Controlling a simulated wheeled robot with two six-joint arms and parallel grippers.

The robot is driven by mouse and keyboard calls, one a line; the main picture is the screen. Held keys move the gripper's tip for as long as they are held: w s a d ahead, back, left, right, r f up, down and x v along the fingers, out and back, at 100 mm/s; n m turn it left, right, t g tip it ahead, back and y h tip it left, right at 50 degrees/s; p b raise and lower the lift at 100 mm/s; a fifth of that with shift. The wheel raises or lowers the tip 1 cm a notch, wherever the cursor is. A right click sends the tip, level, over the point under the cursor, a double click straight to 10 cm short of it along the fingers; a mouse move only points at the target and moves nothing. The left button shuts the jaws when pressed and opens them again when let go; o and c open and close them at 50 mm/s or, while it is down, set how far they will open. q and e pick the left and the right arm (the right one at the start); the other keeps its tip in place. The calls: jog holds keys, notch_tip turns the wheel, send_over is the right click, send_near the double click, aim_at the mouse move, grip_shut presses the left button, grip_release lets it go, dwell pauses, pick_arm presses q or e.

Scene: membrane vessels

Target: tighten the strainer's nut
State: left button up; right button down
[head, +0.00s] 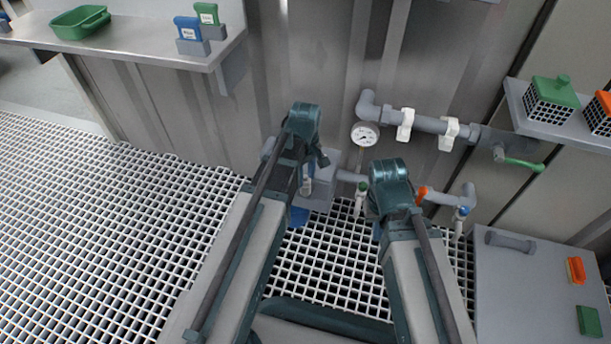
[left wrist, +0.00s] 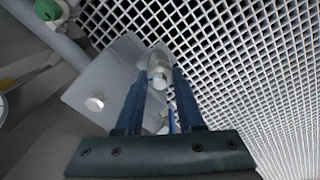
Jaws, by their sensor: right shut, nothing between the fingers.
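The strainer's pale grey body (left wrist: 158,60) with its rounded nut end shows in the left wrist view, at the edge of a grey plate (left wrist: 115,75). My left gripper (left wrist: 161,80) has its two blue fingers apart, one on each side of the nut end. I cannot tell whether they touch it. In the head view my left gripper (head: 307,180) points down beside the grey box (head: 318,194), and my forearm covers much of the strainer. My right arm's end (head: 390,188) is to the right of it; the right gripper is shut and empty, with its fingers mostly hidden.
A pressure gauge (head: 365,134) and grey pipe (head: 430,124) with white clips are on the wall behind. A grey bench (head: 520,285) is at the lower right. The grating floor (head: 100,220) at left is clear.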

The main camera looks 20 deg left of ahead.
pick_arm(q)
grip_shut()
jog(key=m, duration=1)
jog(key=shift+m, duration=0.7)
dwell(0.3)
jog(key=o, duration=0.8)
grip_release()
